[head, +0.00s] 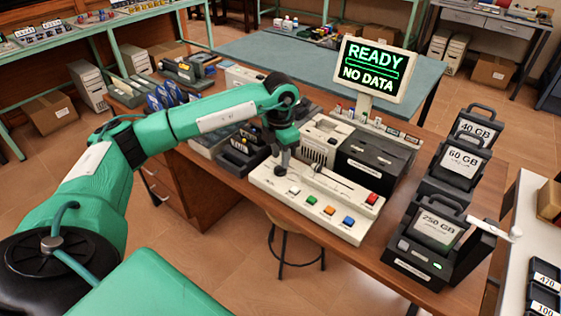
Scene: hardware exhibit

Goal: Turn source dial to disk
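The cream control panel (268,184) lies on the wooden desk, with orange, green, blue and red buttons. My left gripper (282,170) points down at the panel's left part, just behind and left of that knob. I cannot tell if it touches anything, or whether its fingers are open or shut. The screen (374,70) behind the panel reads "READY NO DATA". My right gripper is not in view.
A black box (375,160) and a beige unit (327,140) stand close behind the panel. Black drive units labelled 40 GB (476,130), 60 GB (462,162) and 250 GB (437,231) stand at the right. A stool (296,233) is below the desk's front edge.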

